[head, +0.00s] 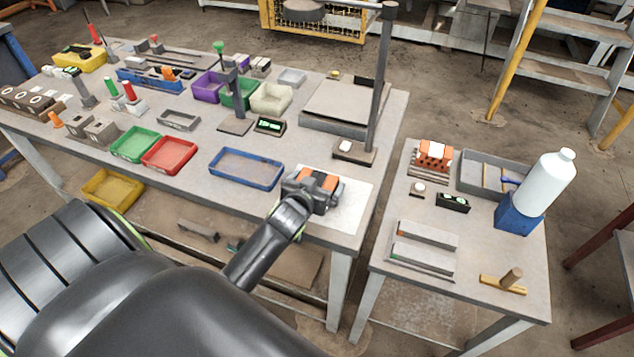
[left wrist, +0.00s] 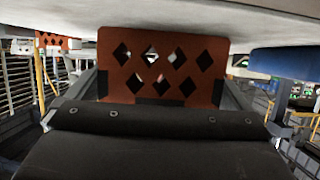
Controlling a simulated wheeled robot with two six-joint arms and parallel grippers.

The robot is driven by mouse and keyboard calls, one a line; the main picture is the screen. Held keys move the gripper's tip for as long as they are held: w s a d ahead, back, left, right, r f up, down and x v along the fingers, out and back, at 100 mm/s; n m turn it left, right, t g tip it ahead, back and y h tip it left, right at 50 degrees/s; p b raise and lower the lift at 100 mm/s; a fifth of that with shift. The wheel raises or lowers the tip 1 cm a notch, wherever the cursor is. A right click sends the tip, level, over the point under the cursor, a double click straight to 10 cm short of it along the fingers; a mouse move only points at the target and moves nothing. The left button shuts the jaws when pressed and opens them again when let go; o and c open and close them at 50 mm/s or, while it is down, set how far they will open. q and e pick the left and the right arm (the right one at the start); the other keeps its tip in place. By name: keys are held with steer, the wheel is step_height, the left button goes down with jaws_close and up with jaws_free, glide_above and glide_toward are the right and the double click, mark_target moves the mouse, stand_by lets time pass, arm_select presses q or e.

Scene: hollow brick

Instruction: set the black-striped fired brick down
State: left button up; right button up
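The black-striped fired brick (head: 318,181) is orange-red with dark bands. It is at the right end of the long table, over a white mat (head: 350,207). My left gripper (head: 314,189) has its fingers on both sides of it and appears shut on it. In the left wrist view the brick (left wrist: 160,65) shows its face with diamond-shaped holes, between the two fingers. Its edge there is close against the pale surface; I cannot tell whether it touches. The gripper hides much of the brick in the head view. My right gripper is not in view.
A blue tray (head: 246,169) lies just left of the gripper. A stand with a tall post (head: 380,90) rises behind the mat. A side table on the right holds another orange brick (head: 434,155), a grey tray (head: 467,172) and a white bottle (head: 543,185). A gap separates the tables.

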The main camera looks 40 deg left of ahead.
arm_select(q)
steer(key=shift+r, duration=0.2)
steer(key=shift+s+d, duration=0.1)
steer(key=shift+s, duration=0.25)
steer(key=b+v, duration=0.1)
steer(key=v, duration=1)
steer(key=shift+s+r, duration=0.1)
steer(key=shift+s, duration=0.05)
